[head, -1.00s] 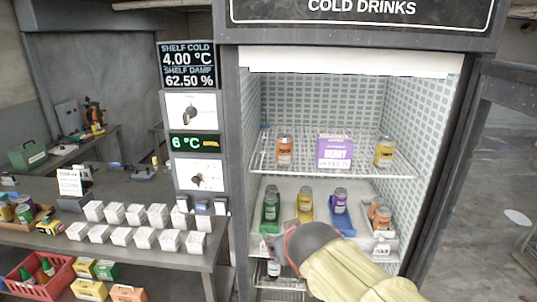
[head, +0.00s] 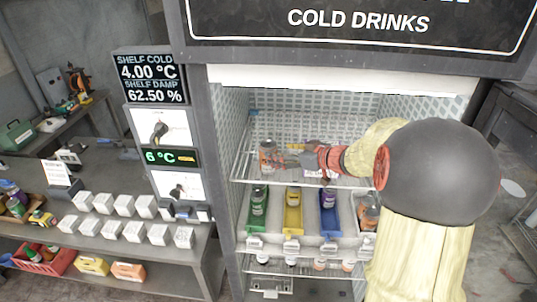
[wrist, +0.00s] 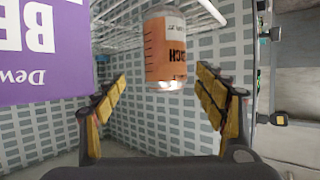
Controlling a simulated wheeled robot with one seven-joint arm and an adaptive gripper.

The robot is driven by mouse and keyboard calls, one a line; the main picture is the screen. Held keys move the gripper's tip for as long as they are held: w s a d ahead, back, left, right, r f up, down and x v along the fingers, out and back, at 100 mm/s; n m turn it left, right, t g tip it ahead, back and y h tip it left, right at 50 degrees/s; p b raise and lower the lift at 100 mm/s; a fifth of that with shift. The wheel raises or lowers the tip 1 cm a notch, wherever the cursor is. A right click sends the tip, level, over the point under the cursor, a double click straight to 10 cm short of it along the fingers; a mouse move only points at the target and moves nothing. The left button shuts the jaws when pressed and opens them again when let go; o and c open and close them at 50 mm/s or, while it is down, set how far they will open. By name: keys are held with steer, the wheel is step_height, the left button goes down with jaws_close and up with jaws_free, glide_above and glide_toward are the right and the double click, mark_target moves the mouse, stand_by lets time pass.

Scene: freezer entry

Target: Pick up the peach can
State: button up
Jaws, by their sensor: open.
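The peach can (head: 267,157) is orange with a pale top and stands on the upper wire shelf, at its left. In the wrist view the peach can (wrist: 165,48) appears upside down, with the letters "CH" on its label. My gripper (head: 287,158) reaches in from the right at shelf height. In the wrist view my gripper (wrist: 161,75) has its yellow-padded fingers apart, one on each side of the can's lower image end. I cannot tell whether the can lies between the pads or just beyond them.
A purple berry box (wrist: 38,50) is close beside the can; my arm mostly hides it in the head view. Below are a green bin (head: 256,222), a yellow bin (head: 292,224) and a blue bin (head: 328,222) with cans. The cooler's left wall is close to the can.

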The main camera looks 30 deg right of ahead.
steer(key=x, duration=0.6)
steer(key=shift+a+f, duration=0.35)
steer(key=shift+a, duration=0.1)
steer(key=shift+c, duration=1)
steer(key=shift+r, duration=0.1)
steer(key=c, duration=1.4)
